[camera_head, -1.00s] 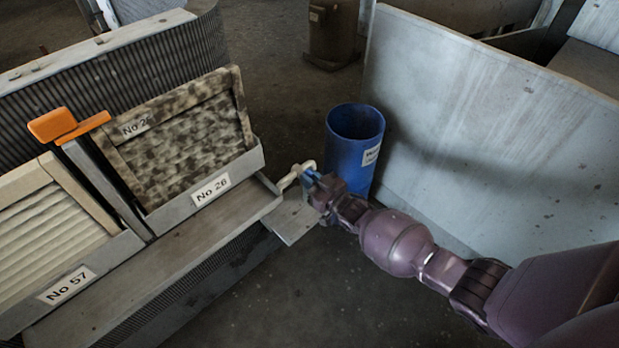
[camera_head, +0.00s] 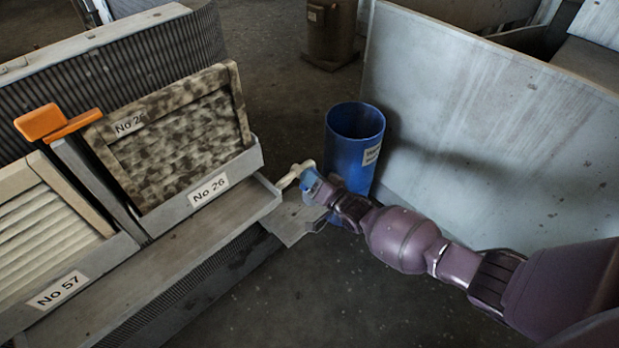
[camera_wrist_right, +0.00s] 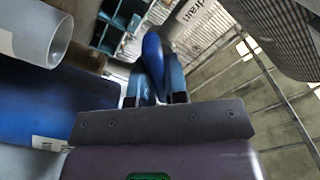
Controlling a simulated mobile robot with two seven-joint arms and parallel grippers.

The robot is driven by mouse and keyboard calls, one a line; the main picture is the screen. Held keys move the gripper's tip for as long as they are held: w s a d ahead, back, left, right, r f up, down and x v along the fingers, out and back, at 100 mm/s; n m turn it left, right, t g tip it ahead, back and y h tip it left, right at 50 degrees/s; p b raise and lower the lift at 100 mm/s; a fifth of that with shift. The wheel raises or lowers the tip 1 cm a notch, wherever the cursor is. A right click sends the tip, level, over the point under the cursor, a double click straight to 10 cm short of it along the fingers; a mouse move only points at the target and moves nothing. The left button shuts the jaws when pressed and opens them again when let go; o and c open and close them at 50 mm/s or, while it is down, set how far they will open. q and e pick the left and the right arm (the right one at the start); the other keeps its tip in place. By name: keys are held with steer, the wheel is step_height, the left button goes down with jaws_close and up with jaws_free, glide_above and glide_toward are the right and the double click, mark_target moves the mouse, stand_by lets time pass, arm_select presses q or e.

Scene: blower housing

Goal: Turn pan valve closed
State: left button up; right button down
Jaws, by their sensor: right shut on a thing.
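The pan valve shows as a blue handle at the end of a pale pipe (camera_head: 291,174), beside the end of the grey pan ledge in the head view. My right gripper (camera_head: 317,188) is at this handle, its arm coming in from the right. In the right wrist view the blue handle (camera_wrist_right: 153,52) stands between the two fingers of my right gripper (camera_wrist_right: 155,80), which is shut on it. The valve body is mostly hidden by the gripper, so I cannot tell the valve's exact angle. My left gripper is not in view.
A blue bin (camera_head: 354,140) stands right behind my right gripper. A large grey panel (camera_head: 480,130) stands to the right. Filters labelled No 26 (camera_head: 180,150) and No 57 (camera_head: 45,225) sit in the housing at left, with an orange-topped part (camera_head: 55,123) between them. Floor is clear below.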

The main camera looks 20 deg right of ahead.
steer(key=m, duration=0.3)
steer(key=shift+f+b, duration=0.3)
steer(key=shift+b, duration=0.1)
steer(key=m+b, duration=0.1)
steer(key=m, duration=0.2)
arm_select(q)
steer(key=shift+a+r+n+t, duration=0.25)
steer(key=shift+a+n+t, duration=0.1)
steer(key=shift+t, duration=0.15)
arm_select(e)
steer(key=shift+m, duration=1.4)
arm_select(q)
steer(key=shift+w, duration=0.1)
arm_select(e)
steer(key=c, duration=1.1)
jaws_free()
steer(key=shift+c, duration=0.2)
steer(key=shift+d, duration=0.1)
